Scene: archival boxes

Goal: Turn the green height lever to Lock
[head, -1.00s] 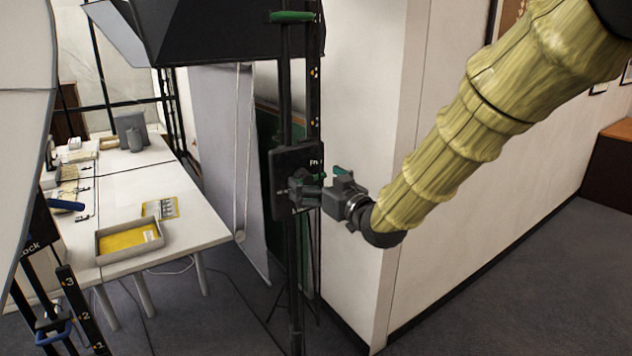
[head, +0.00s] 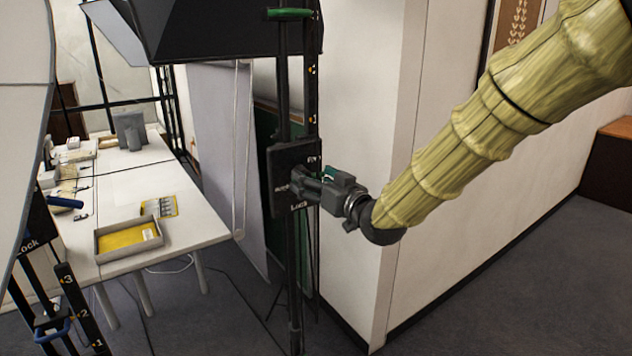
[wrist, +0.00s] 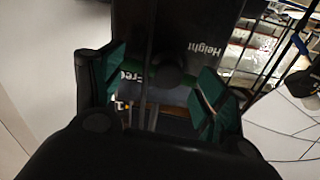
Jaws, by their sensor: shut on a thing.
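The black height plate (head: 277,165) sits on the dark upright stand in the head view, with a Free label at its upper right and a Lock label at its lower right. My gripper (head: 306,187) reaches it from the right and is shut on the green lever, which it mostly hides in the head view. In the wrist view, a strip of the green lever (wrist: 178,97) shows between the green-padded fingers of my gripper (wrist: 152,88). Part of the words Height and Free shows there. The lever's exact angle is hard to tell.
A white wall corner (head: 385,130) stands close behind my gripper. A white table (head: 190,235) with a grey tray (head: 100,245) is at left. Another stand (head: 70,300) is at lower left.

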